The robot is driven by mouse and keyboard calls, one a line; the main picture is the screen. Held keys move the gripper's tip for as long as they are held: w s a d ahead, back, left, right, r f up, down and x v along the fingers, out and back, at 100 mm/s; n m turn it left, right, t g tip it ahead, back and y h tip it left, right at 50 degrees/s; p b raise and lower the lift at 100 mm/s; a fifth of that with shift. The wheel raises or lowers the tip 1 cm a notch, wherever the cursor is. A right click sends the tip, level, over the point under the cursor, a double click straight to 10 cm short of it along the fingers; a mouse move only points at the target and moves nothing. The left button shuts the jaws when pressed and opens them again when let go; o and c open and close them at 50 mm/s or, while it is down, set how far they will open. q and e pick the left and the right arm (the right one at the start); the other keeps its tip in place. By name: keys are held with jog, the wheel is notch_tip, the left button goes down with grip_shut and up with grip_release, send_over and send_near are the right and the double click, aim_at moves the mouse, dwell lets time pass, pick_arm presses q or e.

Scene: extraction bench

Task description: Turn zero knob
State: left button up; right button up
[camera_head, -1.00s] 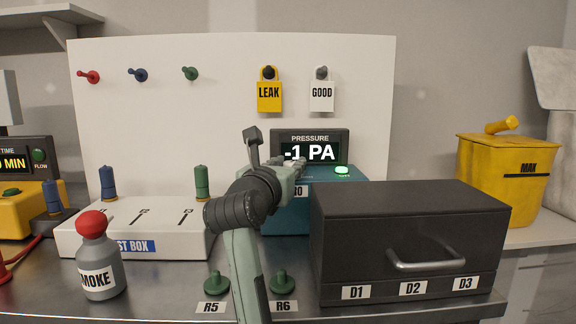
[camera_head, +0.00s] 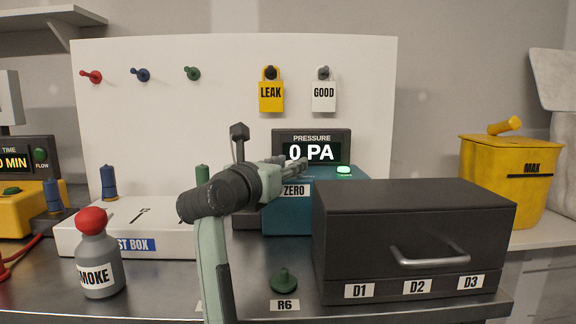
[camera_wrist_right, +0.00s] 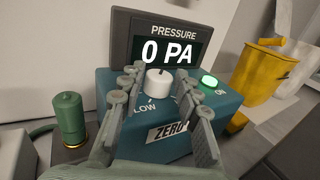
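The zero knob (camera_wrist_right: 158,80) is a white round knob on top of the teal pressure gauge box (camera_wrist_right: 150,112), with a ZERO label on the front. In the head view the teal box (camera_head: 288,217) stands behind my right arm, and the knob is hidden there. The display (camera_head: 311,151) reads 0 PA. My right gripper (camera_head: 294,167) reaches over the box from the left. In the wrist view its two fingers (camera_wrist_right: 161,76) are apart, one on each side of the knob, with visible gaps. My left gripper is not in view.
A black drawer cabinet (camera_head: 412,212) stands right of the gauge. The white test box (camera_head: 105,240) and the smoke bottle (camera_head: 99,266) are at left. A green R6 peg (camera_head: 284,282) stands in front. A yellow bin (camera_head: 510,185) is at far right.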

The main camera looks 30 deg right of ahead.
jog(key=shift+o, duration=1.3)
jog(key=v, duration=1.2)
